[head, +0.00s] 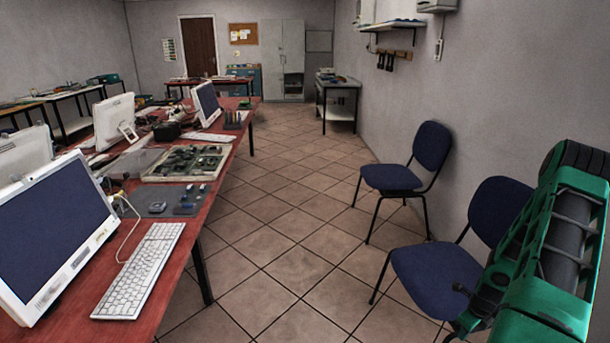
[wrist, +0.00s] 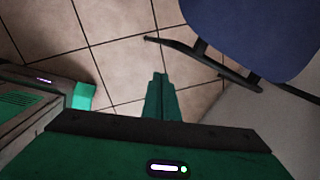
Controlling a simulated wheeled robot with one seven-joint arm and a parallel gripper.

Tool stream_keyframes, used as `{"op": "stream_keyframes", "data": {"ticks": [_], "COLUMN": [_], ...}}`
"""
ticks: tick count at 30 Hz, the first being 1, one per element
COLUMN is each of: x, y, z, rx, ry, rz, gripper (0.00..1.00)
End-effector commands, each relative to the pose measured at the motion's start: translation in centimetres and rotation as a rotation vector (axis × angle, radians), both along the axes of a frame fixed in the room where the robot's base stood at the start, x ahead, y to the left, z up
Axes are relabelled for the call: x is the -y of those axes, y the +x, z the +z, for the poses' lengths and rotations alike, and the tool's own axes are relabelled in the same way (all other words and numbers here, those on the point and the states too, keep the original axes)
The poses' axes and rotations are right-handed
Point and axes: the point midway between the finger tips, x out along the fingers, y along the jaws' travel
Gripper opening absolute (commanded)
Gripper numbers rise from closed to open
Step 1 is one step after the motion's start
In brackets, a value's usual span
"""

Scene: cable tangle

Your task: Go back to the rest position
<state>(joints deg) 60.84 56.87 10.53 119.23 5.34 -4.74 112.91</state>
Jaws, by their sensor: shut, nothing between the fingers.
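In the wrist view my gripper (wrist: 160,78) points down over the tiled floor, its green fingers together with nothing between them. My green arm fills the right edge of the head view, folded high beside the wall. The gripper's fingertips cannot be made out in the head view. The gripper is far from the red workbench (head: 196,205) on the left. A white cable (head: 131,222) curves on that bench between the monitor and the keyboard.
A blue chair (head: 440,275) stands close by my arm; a blue seat also shows in the wrist view (wrist: 250,35). A second blue chair (head: 392,178) is farther along the wall. The tiled floor (head: 285,215) between bench and chairs is clear.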

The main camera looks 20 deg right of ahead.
Motion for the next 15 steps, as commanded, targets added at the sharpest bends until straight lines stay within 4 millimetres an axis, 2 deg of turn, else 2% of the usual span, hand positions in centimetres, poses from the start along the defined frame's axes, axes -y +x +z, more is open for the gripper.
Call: {"op": "stream_keyframes", "data": {"ticks": [1,3,11,15], "x": [-0.1,-0.5,-3.1,-5.1], "y": [0.5,0.8,1.3,1.1], "z": [2.2,4.9,14.7,19.7], "rx": [-0.017,-0.048,-0.15,-0.197], "ry": [-0.018,-0.035,-0.083,-0.1], "rz": [0.078,0.187,0.579,0.779], "gripper": [0.0,0.0,0.0,0.0]}}
